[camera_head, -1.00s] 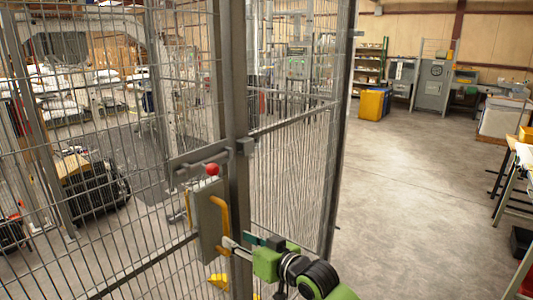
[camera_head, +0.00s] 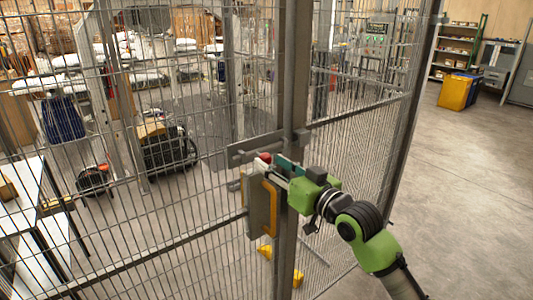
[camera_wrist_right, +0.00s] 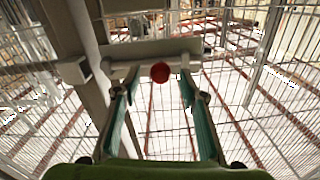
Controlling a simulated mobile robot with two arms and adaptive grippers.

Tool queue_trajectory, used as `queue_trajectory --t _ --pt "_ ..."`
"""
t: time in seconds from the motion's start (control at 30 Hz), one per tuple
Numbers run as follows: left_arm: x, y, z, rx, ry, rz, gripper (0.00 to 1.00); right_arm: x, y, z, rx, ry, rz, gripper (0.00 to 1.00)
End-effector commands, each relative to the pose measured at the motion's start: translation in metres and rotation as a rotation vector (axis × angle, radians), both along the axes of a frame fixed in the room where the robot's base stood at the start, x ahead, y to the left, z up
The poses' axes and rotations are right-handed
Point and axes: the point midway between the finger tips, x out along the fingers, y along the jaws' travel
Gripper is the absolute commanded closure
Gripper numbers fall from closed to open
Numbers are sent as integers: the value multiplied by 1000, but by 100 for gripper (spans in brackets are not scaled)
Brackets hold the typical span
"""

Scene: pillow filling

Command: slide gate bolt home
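The gate bolt is a grey bar with a red knob (camera_head: 265,157), mounted on a grey plate (camera_head: 243,151) on the mesh gate beside the post. In the right wrist view the red knob (camera_wrist_right: 160,72) stands out from the horizontal bolt bar (camera_wrist_right: 185,58). My right gripper (camera_head: 283,166) reaches in from the right, close to the knob. In the wrist view its teal fingers (camera_wrist_right: 156,92) are spread apart, with the knob showing in the gap near the tips; I cannot see contact. The bolt's far end is unclear. My left gripper is out of view.
Below the bolt, a grey box (camera_head: 257,212) with a yellow handle (camera_head: 271,207) sits beside the gate post (camera_head: 292,80). Mesh panels (camera_head: 350,150) stand behind my right arm. A wheeled machine (camera_head: 168,150) is beyond the mesh. Open floor (camera_head: 470,190) lies right.

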Motion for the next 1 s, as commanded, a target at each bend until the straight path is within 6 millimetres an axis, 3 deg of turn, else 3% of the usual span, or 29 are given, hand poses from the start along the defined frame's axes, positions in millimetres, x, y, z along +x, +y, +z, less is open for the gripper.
queue_trajectory --t 0.23,0.6,0.63,0.77,1.0 --pt "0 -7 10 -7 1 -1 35 23 17 1 -1 1 0 61" --pt "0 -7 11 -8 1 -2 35 27 20 -1 -2 -1 0 61" --pt "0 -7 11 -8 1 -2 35 27 20 -1 -1 -1 0 64" --pt "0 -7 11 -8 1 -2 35 27 20 -1 -1 -1 0 98" --pt "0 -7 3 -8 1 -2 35 32 12 -4 -5 0 -2 100"
